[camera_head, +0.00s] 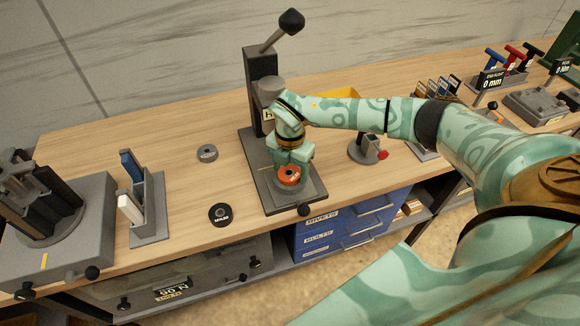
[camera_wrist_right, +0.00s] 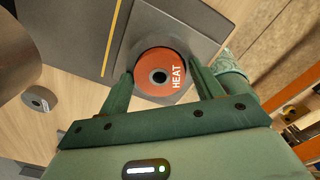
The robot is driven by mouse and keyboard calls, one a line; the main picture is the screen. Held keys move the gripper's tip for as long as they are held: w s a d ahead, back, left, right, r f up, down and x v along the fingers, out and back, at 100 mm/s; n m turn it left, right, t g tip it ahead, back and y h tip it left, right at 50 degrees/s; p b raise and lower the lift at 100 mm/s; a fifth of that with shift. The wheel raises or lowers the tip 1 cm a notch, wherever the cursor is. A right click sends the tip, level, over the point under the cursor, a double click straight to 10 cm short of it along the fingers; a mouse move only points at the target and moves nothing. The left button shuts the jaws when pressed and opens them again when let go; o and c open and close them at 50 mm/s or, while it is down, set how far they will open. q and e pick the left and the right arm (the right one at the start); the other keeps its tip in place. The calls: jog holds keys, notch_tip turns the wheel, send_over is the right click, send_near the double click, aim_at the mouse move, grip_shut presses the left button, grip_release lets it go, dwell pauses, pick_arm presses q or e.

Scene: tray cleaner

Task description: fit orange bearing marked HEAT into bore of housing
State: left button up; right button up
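The orange bearing (camera_head: 289,175) marked HEAT is at the press base in the head view. In the right wrist view the bearing (camera_wrist_right: 147,87) lies face-on, its dark centre hole and lettering visible. The grey round housing (camera_head: 287,190) is directly under it; its rim also shows around the bearing's far side in the wrist view (camera_wrist_right: 165,35). How deep the bearing sits in the bore cannot be told. My right gripper (camera_wrist_right: 161,72) has one finger on each side of the bearing, both seemingly touching its edge. My left gripper is not in view.
The press (camera_head: 261,75) with its lever rises behind my right gripper. A dark ring (camera_head: 220,214) and a grey ring (camera_head: 207,153) lie left of the press base. A grey rack (camera_head: 149,205) stands farther left. Bare wood lies between them.

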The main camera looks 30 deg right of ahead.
aim_at(289, 173)
jog(key=shift+o, duration=1)
jog(key=shift+r, duration=0.1)
notch_tip(289, 173, up, 7)
jog(key=shift+r+p, duration=0.15)
jog(key=shift+p, duration=0.15)
jog(key=shift+a, duration=0.1)
